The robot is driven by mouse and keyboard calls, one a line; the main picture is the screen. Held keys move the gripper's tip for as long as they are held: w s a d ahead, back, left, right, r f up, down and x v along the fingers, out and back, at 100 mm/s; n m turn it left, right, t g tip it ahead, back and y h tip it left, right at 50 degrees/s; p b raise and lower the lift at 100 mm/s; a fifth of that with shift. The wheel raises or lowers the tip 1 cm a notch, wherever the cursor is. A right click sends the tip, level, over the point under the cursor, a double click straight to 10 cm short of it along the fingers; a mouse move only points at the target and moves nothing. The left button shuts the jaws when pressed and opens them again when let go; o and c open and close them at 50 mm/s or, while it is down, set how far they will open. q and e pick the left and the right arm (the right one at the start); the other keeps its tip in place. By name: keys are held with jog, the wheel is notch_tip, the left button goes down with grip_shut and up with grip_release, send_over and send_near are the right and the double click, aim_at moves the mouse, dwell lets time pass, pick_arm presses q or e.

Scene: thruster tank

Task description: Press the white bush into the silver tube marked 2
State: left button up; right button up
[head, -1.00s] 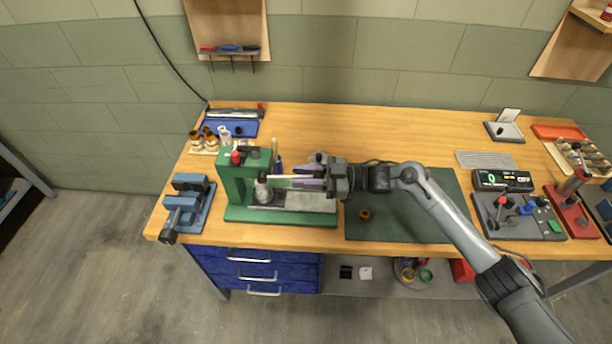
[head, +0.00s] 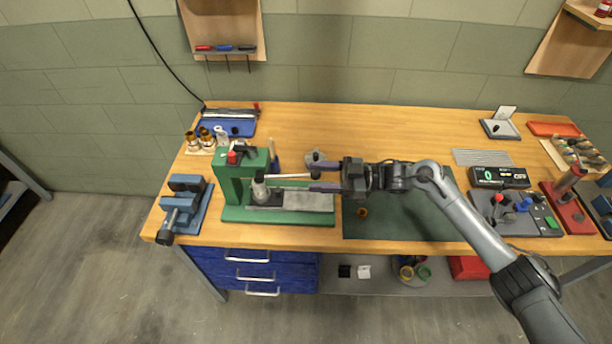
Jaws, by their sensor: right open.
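My right gripper (head: 316,177) is open, its two fingers pointing left above the work surface. Its fingertips are beside the free end of a lever bar (head: 290,177) on the green press (head: 232,190); I cannot tell whether they touch it. A grey cylindrical part (head: 260,189) stands at the press under the lever, on the grey bed; I cannot tell whether it is the silver tube, and no mark 2 is readable. I cannot make out the white bush there. My left gripper is not in view.
A brass ring (head: 362,212) lies on the dark green mat (head: 400,225). A blue vise (head: 184,205) stands left of the press. Brass parts (head: 198,139) and a blue tray (head: 228,128) are behind it. A display box (head: 500,177) is at right. The back middle is clear.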

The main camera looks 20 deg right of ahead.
jog(key=v, duration=0.6)
